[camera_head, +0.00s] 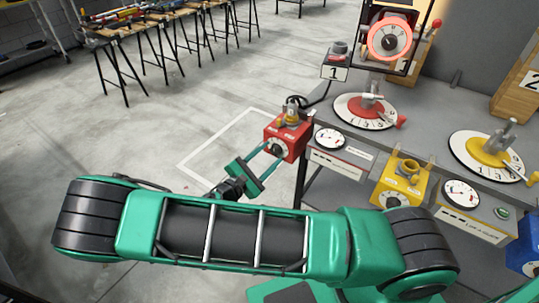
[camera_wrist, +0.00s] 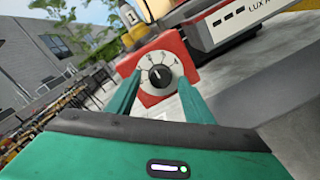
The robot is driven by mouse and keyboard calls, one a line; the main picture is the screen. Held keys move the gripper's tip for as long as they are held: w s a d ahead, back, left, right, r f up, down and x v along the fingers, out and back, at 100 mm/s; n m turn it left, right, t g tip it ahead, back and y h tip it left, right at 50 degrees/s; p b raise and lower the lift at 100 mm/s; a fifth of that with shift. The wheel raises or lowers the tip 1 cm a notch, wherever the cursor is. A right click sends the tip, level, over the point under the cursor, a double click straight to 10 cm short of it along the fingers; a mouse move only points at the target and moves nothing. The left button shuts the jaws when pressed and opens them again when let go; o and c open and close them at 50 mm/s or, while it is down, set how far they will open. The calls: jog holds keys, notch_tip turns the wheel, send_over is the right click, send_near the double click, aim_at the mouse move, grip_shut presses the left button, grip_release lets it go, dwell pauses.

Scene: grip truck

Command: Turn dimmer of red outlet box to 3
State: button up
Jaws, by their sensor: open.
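The red outlet box (camera_head: 287,136) hangs at the left edge of the grey workbench (camera_head: 430,135). In the wrist view the box (camera_wrist: 181,46) fills the upper middle, with a round white dial face carrying a black dimmer knob (camera_wrist: 160,76). Numbers ring the knob, but they and its exact setting are too small to read. My gripper (camera_head: 270,160) is open, its green fingers pointing at the front of the box. In the wrist view the fingers (camera_wrist: 155,97) stand to the left and right of the dial. I cannot tell whether they touch anything.
A yellow outlet box (camera_head: 399,183) and a blue one (camera_head: 524,250) sit further right along the bench front. Gauges, a red dial plate (camera_head: 368,111) and a yellow one (camera_head: 488,152) are on the bench. Open floor lies left of the red box.

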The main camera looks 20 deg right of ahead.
jog(key=shift+w+d, duration=0.25)
jog(key=shift+d, duration=0.2)
jog(key=c, duration=1)
jog(key=shift+c, duration=0.2)
jog(key=shift+m, duration=0.4)
jog(key=m, duration=0.3)
jog(key=shift+f+m+y, duration=0.1)
jog(key=shift+m+y, duration=0.2)
jog(key=shift+m, duration=1.6)
jog(key=shift+s, duration=0.1)
